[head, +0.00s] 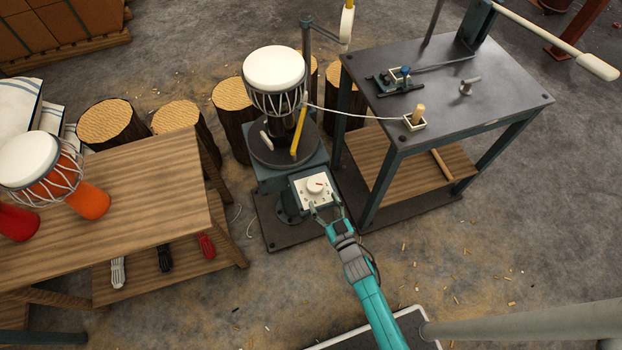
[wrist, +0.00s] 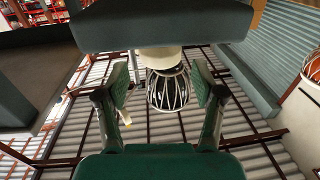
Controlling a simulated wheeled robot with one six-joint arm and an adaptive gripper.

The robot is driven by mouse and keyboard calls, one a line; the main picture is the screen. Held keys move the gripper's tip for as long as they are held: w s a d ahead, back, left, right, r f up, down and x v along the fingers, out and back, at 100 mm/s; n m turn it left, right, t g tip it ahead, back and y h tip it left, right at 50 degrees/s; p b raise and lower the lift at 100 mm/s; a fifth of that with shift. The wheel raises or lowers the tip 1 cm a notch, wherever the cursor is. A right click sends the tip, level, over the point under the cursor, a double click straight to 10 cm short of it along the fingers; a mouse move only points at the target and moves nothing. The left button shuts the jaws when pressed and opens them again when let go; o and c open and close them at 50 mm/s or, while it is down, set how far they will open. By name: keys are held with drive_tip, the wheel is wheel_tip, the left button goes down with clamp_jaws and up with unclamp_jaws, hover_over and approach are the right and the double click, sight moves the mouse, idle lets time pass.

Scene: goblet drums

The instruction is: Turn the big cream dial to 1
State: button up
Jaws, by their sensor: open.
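The big cream dial (head: 316,186) sits on a pale square face with small dark marks around it, on the front of the blue-grey stand. A red mark shows on the dial; the number it points to is too small to read surely. My gripper (head: 325,206) is open at the near edge of that face, with its fingers apart. In the wrist view my two fingers (wrist: 162,84) stand wide apart with nothing gripped. A cream part (wrist: 160,58) shows beyond them, below a blue-grey slab; I cannot tell surely whether it is the dial.
A white-headed drum (head: 274,69) stands on the turntable behind the dial. A metal worktable (head: 450,105) is close on the right. A wooden table (head: 140,180) with an orange drum (head: 88,198) is on the left. Floor around my arm is mostly clear.

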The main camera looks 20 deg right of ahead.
sight(312, 179)
drive_tip(key=w, duration=0.6)
drive_tip(key=w+a, duration=0.1)
drive_tip(key=w, duration=0.2)
drive_tip(key=shift+w, duration=0.15)
drive_tip(key=shift+c, duration=0.2)
drive_tip(key=c, duration=0.9)
